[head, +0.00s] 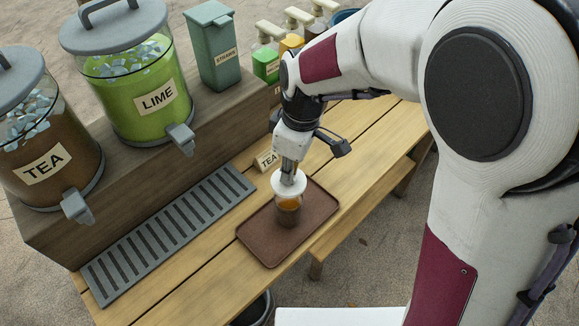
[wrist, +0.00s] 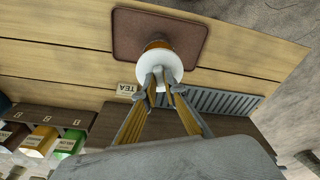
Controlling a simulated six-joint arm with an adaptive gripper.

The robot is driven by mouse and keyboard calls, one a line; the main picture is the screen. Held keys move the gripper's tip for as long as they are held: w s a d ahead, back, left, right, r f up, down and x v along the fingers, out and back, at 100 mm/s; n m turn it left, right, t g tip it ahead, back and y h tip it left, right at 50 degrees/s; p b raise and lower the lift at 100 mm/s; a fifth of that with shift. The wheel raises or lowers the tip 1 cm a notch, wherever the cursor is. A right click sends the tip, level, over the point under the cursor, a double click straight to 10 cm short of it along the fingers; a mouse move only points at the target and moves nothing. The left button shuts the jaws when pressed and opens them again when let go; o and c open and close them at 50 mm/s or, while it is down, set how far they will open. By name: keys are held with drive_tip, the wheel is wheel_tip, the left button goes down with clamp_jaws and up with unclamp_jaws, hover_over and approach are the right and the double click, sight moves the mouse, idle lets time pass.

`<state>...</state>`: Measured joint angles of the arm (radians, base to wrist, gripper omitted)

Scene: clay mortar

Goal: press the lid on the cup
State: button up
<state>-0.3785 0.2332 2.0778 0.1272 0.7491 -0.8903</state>
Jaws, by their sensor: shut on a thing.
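The cup (head: 289,212) is clear with brown tea in it and stands upright on the brown tray (head: 320,200). The white round lid (head: 277,184) is over the cup's mouth; I cannot tell whether it is fully seated on the rim. My gripper (head: 288,176) points down from above and is shut on the middle of the lid. The wrist view shows the fingertips (wrist: 161,76) at the lid (wrist: 176,66), with a little of the brown cup (wrist: 157,44) showing past it and the rest hidden. The tray (wrist: 125,35) shows there too.
A small TEA sign (head: 267,160) stands near the tray on the wooden table. A slatted grey drip grate (head: 170,235) lies to the left. TEA (head: 45,165) and LIME (head: 150,105) dispensers and a straws box (head: 215,50) stand on the raised shelf behind.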

drive_tip(key=shift+f, duration=2.9)
drive_tip(key=shift+f, duration=0.15)
idle(0.5)
drive_tip(key=o, duration=1.2)
drive_tip(key=shift+o, duration=0.2)
drive_tip(key=shift+r, duration=3.5)
clamp_jaws()
